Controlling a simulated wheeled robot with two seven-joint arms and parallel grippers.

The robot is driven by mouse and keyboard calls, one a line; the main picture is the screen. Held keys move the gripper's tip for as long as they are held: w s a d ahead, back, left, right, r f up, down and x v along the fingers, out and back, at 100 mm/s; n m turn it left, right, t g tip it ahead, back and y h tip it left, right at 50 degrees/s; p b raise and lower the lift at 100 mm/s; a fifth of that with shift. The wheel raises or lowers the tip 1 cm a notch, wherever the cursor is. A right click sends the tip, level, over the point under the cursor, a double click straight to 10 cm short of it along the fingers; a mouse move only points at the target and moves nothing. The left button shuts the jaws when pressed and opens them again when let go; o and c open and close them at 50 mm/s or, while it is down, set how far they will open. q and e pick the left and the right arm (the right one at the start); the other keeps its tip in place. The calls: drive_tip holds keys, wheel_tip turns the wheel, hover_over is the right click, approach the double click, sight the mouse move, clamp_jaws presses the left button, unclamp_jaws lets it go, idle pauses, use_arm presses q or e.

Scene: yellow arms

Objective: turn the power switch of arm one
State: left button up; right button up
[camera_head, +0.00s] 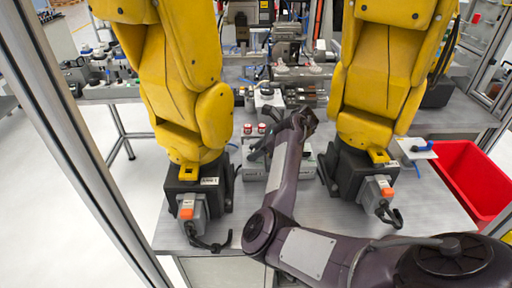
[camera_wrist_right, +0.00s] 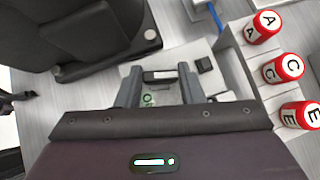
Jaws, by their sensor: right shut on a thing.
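Two yellow arms stand on black bases; the left one (camera_head: 185,80) has a small white label (camera_head: 209,181) on its base that seems to read ARM 1. My right gripper (camera_head: 258,148) reaches in between the two bases, over a light box (camera_head: 254,172). In the right wrist view its two fingers (camera_wrist_right: 160,84) are closed around a small dark and pale piece, probably the switch (camera_wrist_right: 159,75), on a light panel with green print (camera_wrist_right: 150,99). Its turned position cannot be told. My left gripper is not in view.
A black base (camera_wrist_right: 92,35) is close on the upper left in the wrist view. The right yellow arm (camera_head: 385,80) and a red bin (camera_head: 475,180) are to the right. The table's front is mostly clear.

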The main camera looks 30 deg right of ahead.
drive_tip(key=shift+w+d+r+n+g+y+p, duration=0.15)
drive_tip(key=shift+n+g+y+p, duration=0.3)
drive_tip(key=shift+n+g, duration=0.35)
use_arm(q)
drive_tip(key=shift+r, duration=0.9)
use_arm(e)
drive_tip(key=shift+n+y, duration=0.35)
drive_tip(key=shift+n, duration=0.35)
drive_tip(key=o, duration=1)
